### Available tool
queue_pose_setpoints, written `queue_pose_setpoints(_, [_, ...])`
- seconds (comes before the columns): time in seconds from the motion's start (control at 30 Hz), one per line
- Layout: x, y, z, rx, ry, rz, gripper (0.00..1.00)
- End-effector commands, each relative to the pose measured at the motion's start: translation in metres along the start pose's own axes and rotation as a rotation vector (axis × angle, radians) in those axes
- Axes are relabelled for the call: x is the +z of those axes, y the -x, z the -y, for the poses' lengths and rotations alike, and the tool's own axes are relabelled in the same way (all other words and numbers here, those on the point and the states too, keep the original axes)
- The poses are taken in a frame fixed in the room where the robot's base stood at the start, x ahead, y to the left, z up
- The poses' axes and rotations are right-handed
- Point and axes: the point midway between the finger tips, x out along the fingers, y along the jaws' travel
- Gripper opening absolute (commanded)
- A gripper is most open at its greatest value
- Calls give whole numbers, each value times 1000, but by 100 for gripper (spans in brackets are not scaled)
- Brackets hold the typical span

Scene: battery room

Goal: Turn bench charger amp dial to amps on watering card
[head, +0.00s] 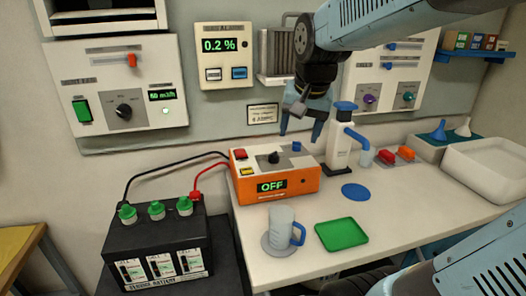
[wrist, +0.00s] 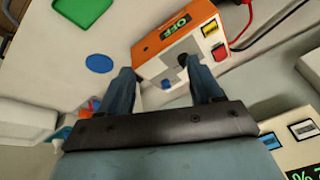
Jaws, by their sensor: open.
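The bench charger (head: 276,186) is an orange box with a pale top on the white bench. Its display (head: 272,186) reads OFF. A black dial (head: 273,158) sits on its top, with a red switch and a yellow button to its left and a blue knob to its right. My gripper (head: 303,137) is open and empty, above and behind the charger's right part. In the wrist view the charger (wrist: 150,48) lies beyond the open fingers (wrist: 165,85), and its dial (wrist: 182,60) shows between them. A small card (head: 263,115) on the wall has print mostly too small to read.
A blue-topped dispenser (head: 341,140) stands right of the charger. A mug (head: 282,232), a green tray (head: 341,234) and a blue disc (head: 355,191) are in front. Red and black cables run to a battery (head: 158,250) at left. Wall panels stand behind.

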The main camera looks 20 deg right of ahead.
Motion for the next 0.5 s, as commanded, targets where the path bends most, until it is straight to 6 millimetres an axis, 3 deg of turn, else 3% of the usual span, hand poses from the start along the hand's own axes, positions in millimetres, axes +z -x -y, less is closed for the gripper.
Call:
queue_pose_setpoints(0.27, [-58,-46,28,61,-319,93,65])
queue_pose_setpoints(0.5, [-100,-97,49,132,-592,156,65])
